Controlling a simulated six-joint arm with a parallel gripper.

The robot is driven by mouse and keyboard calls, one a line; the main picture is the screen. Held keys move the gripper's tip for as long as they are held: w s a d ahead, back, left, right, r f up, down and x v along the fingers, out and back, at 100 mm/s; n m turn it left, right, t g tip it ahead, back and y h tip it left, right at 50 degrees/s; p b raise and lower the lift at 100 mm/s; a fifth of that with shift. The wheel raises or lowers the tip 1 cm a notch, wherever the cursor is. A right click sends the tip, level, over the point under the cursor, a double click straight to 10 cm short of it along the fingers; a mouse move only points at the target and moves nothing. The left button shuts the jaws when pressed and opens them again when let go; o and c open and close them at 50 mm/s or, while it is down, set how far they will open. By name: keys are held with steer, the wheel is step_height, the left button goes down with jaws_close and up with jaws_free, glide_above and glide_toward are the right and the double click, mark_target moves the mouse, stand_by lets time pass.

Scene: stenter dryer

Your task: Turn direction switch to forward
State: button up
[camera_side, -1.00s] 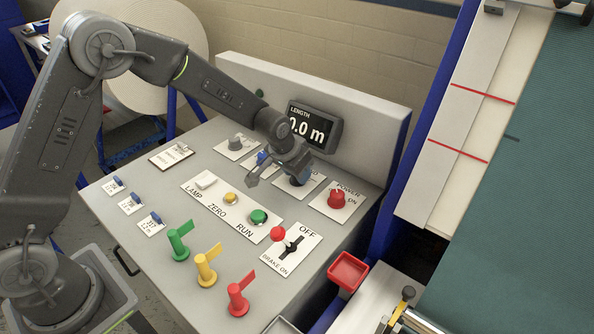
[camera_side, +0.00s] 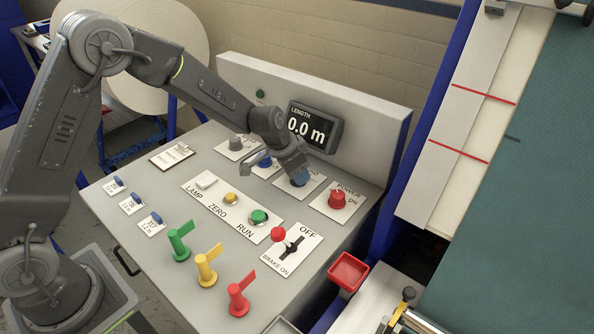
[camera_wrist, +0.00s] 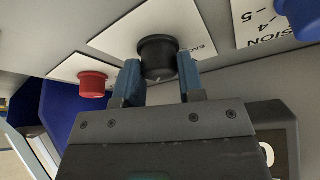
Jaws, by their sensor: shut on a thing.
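The direction switch is a black round knob (camera_wrist: 157,57) on a white plate (camera_wrist: 160,22) at the top middle of the wrist view. Part of a label starting "BAC" shows to its right. My gripper (camera_wrist: 158,72) has one blue finger on each side of the knob and is shut on it. In the side view my gripper (camera_side: 298,178) is down at the panel, between the blue knob (camera_side: 264,160) and the red power knob (camera_side: 337,199).
The red power knob is close on the left in the wrist view (camera_wrist: 91,84), and the blue tension knob is on the right (camera_wrist: 300,15). The length display (camera_side: 313,127) stands behind, reading 0.0 m. Buttons, a brake lever (camera_side: 290,243) and coloured flag handles are in front.

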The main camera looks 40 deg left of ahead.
steer(key=o, duration=0.9)
steer(key=v, duration=1.3)
steer(key=shift+s+a+r, duration=0.1)
steer(key=shift+s+r, duration=0.15)
steer(key=shift+r, duration=0.05)
steer(key=s+r+n, duration=0.1)
steer(key=s+r, duration=0.1)
steer(key=s, duration=0.6)
steer(key=s+a+r+n+t+y, duration=0.1)
steer(key=s+r+n, duration=0.1)
steer(key=s, duration=0.7)
steer(key=s+a+r+n, duration=0.1)
steer(key=s+r, duration=0.2)
steer(key=s, duration=0.6)
steer(key=shift+s+a+r+n+t+y, duration=0.15)
steer(key=shift+s+r+n+t+y, duration=0.15)
steer(key=shift+y, duration=0.1)
